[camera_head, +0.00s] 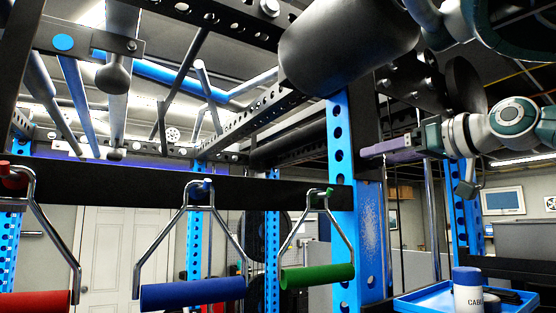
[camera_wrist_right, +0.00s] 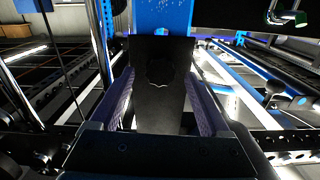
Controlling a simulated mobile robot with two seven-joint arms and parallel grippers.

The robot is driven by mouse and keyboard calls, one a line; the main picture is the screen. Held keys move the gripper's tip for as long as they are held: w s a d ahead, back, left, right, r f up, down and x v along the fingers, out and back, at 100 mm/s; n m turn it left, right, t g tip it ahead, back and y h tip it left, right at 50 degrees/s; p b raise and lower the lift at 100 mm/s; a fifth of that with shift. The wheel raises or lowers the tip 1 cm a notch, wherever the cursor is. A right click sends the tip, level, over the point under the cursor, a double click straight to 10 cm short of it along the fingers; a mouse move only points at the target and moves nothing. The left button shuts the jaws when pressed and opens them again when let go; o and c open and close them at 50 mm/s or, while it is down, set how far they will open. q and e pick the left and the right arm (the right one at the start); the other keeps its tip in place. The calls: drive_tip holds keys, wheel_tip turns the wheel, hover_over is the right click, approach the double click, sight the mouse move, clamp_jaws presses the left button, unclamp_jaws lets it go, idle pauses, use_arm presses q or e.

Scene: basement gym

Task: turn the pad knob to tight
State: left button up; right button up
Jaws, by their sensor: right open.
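A thick black padded roller (camera_head: 345,48) shows at the top middle of the head view, by the blue upright (camera_head: 342,150). My right gripper (camera_head: 385,148) reaches in from the right beside the upright, its purple-grey fingers pointing left. In the wrist view my right gripper (camera_wrist_right: 162,108) is open, one finger on each side of a black plate. A dark, many-lobed knob (camera_wrist_right: 160,71) shows faintly on that plate, between the fingers; contact cannot be told. The knob's setting cannot be read. In the head view I cannot make out the knob. My left gripper is not in view.
Red (camera_head: 35,302), blue (camera_head: 193,293) and green (camera_head: 317,276) handles hang from a black crossbar (camera_head: 140,180). A blue tray (camera_head: 412,303) with a white container (camera_head: 467,291) stands below my right arm. Rack beams and bars crowd the space above.

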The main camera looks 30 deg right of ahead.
clamp_jaws()
idle(0.6)
drive_tip(key=shift+f, duration=0.1)
drive_tip(key=m+b, duration=0.1)
drive_tip(key=m, duration=0.3)
drive_tip(key=shift+d+m, duration=0.1)
drive_tip(key=shift+m, duration=0.2)
drive_tip(key=m, duration=0.4)
drive_tip(key=shift+f+m+b, duration=0.1)
drive_tip(key=shift+m+b, duration=0.2)
drive_tip(key=shift+b, duration=0.1)
drive_tip(key=m, duration=0.6)
drive_tip(key=shift+d, duration=0.15)
drive_tip(key=m, duration=0.5)
drive_tip(key=shift+f, duration=0.15)
